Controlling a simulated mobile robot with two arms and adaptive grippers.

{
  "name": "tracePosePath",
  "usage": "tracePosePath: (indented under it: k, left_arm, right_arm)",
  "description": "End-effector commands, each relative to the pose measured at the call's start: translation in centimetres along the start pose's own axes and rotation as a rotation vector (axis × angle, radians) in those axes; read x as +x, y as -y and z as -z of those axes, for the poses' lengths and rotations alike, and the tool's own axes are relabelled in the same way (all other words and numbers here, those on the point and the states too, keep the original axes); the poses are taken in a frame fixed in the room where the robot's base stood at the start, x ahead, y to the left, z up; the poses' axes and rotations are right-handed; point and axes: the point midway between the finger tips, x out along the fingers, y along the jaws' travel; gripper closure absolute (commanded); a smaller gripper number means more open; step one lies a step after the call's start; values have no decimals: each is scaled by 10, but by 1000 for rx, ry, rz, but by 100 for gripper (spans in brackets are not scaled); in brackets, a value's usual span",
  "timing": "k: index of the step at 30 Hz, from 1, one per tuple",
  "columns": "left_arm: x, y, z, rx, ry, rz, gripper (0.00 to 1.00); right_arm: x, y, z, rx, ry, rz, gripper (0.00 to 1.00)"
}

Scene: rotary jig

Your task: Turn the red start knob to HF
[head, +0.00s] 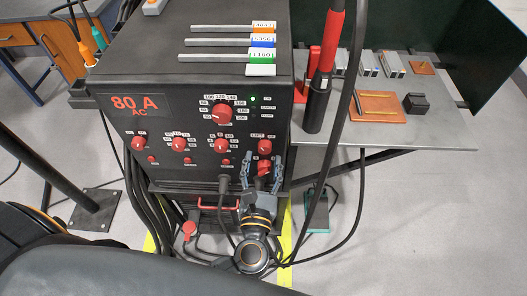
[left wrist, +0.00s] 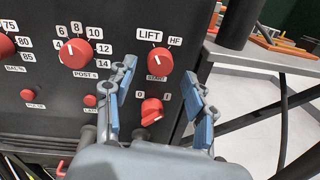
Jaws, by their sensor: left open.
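The red start knob (head: 264,147) is at the lower right of the black welder's front panel. In the left wrist view, the start knob (left wrist: 158,61) sits below the labels LIFT and HF. Its white mark seems to point up-left, to the LIFT side. My left gripper (head: 263,159) is open in front of the panel, just below the start knob. In the left wrist view, its blue-padded fingers (left wrist: 168,84) stand apart, left and right of the space below the knob. Nothing is between them in their grip. My right gripper is not in view.
A red 0/I switch (left wrist: 151,111) sits right below the start knob, between the fingers in the picture. A POST knob (left wrist: 76,54) is to the left. Cables hang below the panel. A grey metal table (head: 440,138) and a black torch cable (head: 352,100) are on the right.

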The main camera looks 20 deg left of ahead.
Motion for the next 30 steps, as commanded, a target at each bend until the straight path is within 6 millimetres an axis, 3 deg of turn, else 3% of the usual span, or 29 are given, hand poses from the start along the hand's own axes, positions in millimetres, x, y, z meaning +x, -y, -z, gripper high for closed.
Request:
tracePosePath:
  k: [6,16,24,30]
  left_arm:
    - [22,0,0,1,0,1,45]
    - [25,0,1,1,0,1,45]
    - [25,0,1,1,0,1,98]
    - [25,0,0,7,-1,1,100]
  right_arm:
    - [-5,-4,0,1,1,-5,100]
    - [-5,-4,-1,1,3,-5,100]
    - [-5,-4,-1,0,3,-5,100]
    - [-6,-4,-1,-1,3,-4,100]
